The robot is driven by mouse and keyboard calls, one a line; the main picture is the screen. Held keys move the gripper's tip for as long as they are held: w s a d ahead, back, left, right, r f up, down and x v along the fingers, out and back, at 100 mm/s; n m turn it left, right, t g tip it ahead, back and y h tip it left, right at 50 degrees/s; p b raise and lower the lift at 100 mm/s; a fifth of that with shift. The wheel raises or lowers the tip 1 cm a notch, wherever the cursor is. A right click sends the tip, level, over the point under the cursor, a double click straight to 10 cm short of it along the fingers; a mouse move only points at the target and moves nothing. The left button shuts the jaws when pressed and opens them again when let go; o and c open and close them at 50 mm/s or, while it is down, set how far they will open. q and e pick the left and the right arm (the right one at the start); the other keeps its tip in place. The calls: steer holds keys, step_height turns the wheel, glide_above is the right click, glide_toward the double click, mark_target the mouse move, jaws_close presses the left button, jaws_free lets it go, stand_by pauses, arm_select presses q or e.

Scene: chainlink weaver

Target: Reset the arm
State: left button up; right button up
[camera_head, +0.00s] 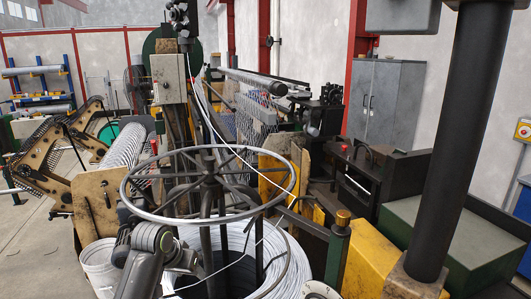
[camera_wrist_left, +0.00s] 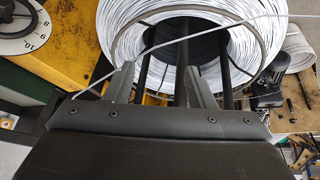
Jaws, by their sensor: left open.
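My left arm (camera_head: 147,252) comes in at the bottom left of the head view, in front of the wire reel; its fingertips cannot be made out there. In the left wrist view my left gripper (camera_wrist_left: 158,80) is open, its two grey fingers apart with dark reel posts behind them. No object is held between the fingers. The coil of white wire (camera_wrist_left: 112,28) lies beyond the fingertips, and a loose strand (camera_wrist_left: 215,17) crosses the view above them. My right gripper is not in view.
The reel's metal hoop (camera_head: 292,180) stands above the white coil (camera_head: 296,262). A white bucket (camera_head: 98,262) stands left of my arm. A yellow cabinet (camera_head: 367,262) and a dark machine (camera_head: 385,180) stand at right. Woven mesh (camera_head: 125,146) lies behind. Open floor (camera_head: 30,245) shows at far left.

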arm_select(q)
steer(key=s+a+f+n+y, duration=0.1)
steer(key=s+a+f, duration=0.2)
steer(key=s+f, duration=0.55)
steer(key=s+a+f+y, duration=0.1)
steer(key=s+a+f, duration=0.35)
steer(key=s, duration=0.75)
steer(key=s+a+f+n+g+y, duration=0.1)
steer(key=s, duration=0.9)
steer(key=s+a+f+n+y, duration=0.1)
steer(key=s+a, duration=0.1)
steer(key=s, duration=0.8)
step_height(320, 180, down, 32)
steer(key=a+g+b, duration=0.2)
steer(key=b, duration=0.6)
steer(key=s+d+f+b, duration=0.1)
steer(key=s+f+b, duration=0.2)
steer(key=s+f, duration=0.4)
steer(key=s+d+f+h+b, duration=0.1)
steer(key=s+f+b, duration=0.2)
steer(key=s+f, duration=0.5)
step_height(320, 180, down, 7)
steer(key=shift+s+r+g, duration=0.2)
steer(key=shift+s+g, duration=0.1)
steer(key=shift+g, duration=0.1)
steer(key=shift+m, duration=0.3)
